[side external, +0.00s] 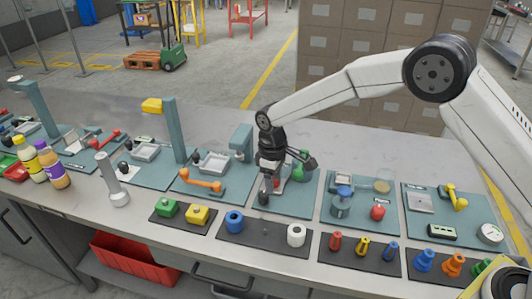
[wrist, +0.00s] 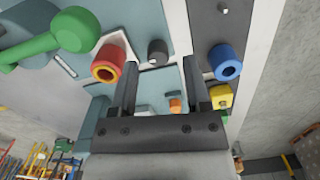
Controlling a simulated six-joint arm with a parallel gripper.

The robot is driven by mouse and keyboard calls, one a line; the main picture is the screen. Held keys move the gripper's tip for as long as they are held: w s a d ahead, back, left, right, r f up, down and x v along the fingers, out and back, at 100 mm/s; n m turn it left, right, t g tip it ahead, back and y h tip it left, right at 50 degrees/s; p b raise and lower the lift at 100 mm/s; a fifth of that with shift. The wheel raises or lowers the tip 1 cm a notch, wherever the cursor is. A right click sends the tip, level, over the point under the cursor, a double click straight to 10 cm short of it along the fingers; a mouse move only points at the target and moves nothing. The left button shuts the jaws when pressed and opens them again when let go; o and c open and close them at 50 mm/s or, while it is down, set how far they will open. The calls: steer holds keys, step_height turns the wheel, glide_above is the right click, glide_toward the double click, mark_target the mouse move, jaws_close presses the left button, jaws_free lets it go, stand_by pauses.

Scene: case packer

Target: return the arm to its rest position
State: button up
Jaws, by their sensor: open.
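My gripper (side external: 268,190) hangs over the teal station plate near the middle of the bench, with its arm reaching in from the right. In the wrist view the two fingers (wrist: 160,68) are apart with nothing held between them. A red ring with a yellow-orange inside (wrist: 107,62) is just left of the left finger. A black knob (wrist: 158,52) shows between the fingertips, apparently beyond them. A green handle (wrist: 50,38) is farther left; it also shows behind my gripper in the side view (side external: 300,165). My gripper partly hides this station in the side view.
A blue ring (side external: 235,222) and a white ring (side external: 296,235) stand on a dark mat in front. A tall teal post (side external: 174,130) and an orange handle (side external: 202,182) are to the left. Stacked cartons (side external: 370,40) stand behind.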

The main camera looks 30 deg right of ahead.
steer(key=s+d+r+m+t, duration=0.1)
steer(key=s+d+r+m, duration=0.2)
steer(key=s+d, duration=0.5)
steer(key=s+d+r+m+t, duration=0.2)
steer(key=s+d, duration=0.5)
steer(key=s, duration=0.8)
steer(key=shift+s+d+r+m, duration=0.35)
steer(key=shift+r+m, duration=0.3)
steer(key=shift+m, duration=0.45)
